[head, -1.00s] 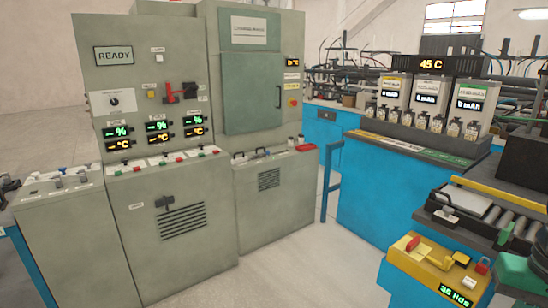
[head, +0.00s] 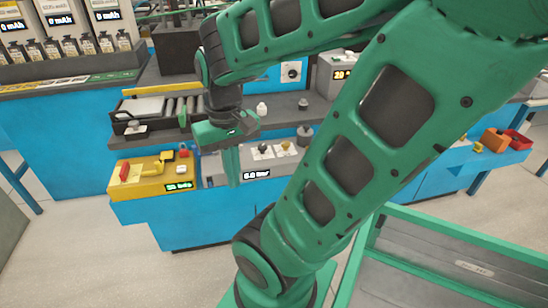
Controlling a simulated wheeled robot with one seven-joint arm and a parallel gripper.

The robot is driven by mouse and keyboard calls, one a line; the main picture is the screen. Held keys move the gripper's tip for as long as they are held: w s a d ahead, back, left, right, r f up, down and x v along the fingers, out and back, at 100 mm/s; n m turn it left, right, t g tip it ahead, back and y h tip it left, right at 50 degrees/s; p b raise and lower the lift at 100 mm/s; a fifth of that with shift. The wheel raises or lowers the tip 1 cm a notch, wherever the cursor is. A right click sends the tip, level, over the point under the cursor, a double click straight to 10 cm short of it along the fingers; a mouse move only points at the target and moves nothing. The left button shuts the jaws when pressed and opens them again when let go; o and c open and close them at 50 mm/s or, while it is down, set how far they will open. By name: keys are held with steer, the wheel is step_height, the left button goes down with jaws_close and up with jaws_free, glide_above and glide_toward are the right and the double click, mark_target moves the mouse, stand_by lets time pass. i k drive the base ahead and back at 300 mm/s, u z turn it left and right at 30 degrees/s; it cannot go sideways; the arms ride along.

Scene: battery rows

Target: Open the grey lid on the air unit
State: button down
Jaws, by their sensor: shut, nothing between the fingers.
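The air unit (head: 275,166) is a low grey box with a "6.0 bar" display on its front, on the blue bench in the middle of the head view. Small knobs and light labels show on its top. I cannot make out its grey lid for sure; my gripper covers the unit's left part. My gripper (head: 233,184) is green, points down and is shut and empty. It shows in front of the unit's left end; I cannot tell whether it touches.
A yellow unit (head: 150,188) with a red handle stands just left of my gripper. A roller tray (head: 150,121) lies behind it. Orange and red bins (head: 495,141) stand far right. My arm hides much of the bench's right part.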

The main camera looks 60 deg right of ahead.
mark_target(306, 131)
steer(key=z, duration=1.4)
